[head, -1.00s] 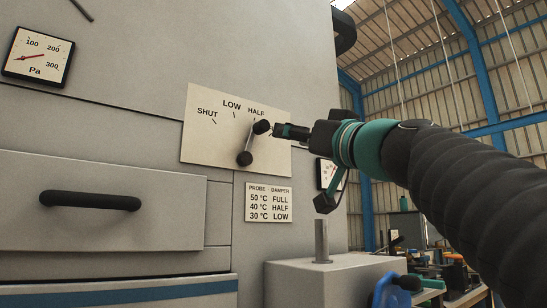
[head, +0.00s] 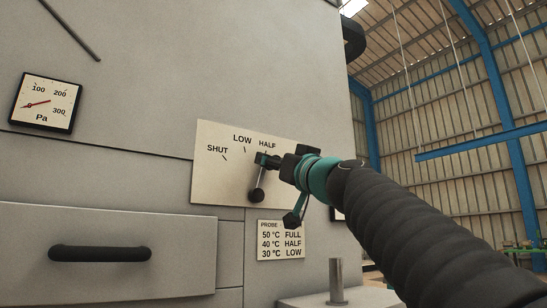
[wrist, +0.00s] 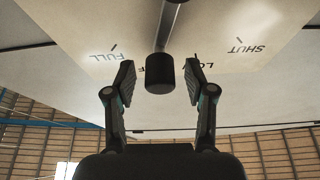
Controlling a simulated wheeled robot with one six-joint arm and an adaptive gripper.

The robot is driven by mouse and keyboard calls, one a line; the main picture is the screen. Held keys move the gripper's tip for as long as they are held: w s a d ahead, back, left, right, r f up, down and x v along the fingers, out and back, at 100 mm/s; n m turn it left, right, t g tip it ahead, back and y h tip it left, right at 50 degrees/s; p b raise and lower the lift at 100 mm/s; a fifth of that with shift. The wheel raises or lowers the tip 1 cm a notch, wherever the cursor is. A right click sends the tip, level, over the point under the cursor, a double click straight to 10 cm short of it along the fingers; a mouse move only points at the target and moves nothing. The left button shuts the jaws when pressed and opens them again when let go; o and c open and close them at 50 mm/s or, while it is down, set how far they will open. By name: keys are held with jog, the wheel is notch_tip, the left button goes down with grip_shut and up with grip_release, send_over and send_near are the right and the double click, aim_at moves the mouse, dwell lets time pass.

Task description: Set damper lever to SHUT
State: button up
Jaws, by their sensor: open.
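The damper lever (head: 261,180) is mounted on a pale plate (head: 212,182) marked SHUT, LOW and HALF in the head view. It points up to about the HALF mark. In the wrist view the plate appears upside down, with FULL at left and SHUT at right. The lever's black knob (wrist: 160,75) hides most of the HALF label there. My gripper (wrist: 161,84) is open, with one finger on each side of the knob and gaps visible on both sides. In the head view my gripper (head: 267,160) covers the knob.
A label (head: 281,241) lists probe temperatures and damper settings below the plate. A drawer with a black handle (head: 100,254) is at lower left. A pressure gauge (head: 46,103) is at upper left. A grey post (head: 336,281) stands at lower right.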

jog(key=shift+w+a+r, duration=0.1)
jog(key=shift+w+a, duration=0.05)
jog(key=shift+w, duration=0.05)
grip_shut()
jog(key=shift+a, duration=0.1)
